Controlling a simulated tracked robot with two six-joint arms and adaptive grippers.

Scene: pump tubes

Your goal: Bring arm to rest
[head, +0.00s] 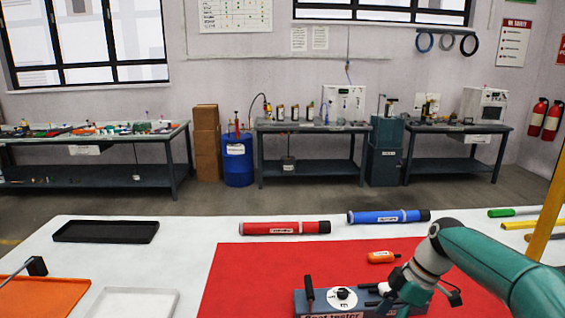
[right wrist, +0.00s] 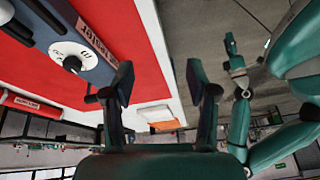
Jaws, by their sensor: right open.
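My right gripper (head: 398,290) is at the seat tester (head: 345,300), close to its right end, in the head view. The right wrist view shows its two dark fingers (right wrist: 160,82) apart with nothing between them. The tester also shows in that view (right wrist: 55,40), with its dial, to the left of the fingers. I cannot tell whether the gripper touches it. A red tube (head: 270,228) and a blue tube (head: 375,216) lie behind the tester. Teal links, probably my left arm, show in the right wrist view.
A red mat (head: 235,275) lies under the tester on the white table. A small orange item (head: 380,257) lies behind my right gripper. A black tray (head: 65,232), an orange tray (head: 40,300) and a white tray (head: 165,303) are at left. Green and yellow rods lie at right.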

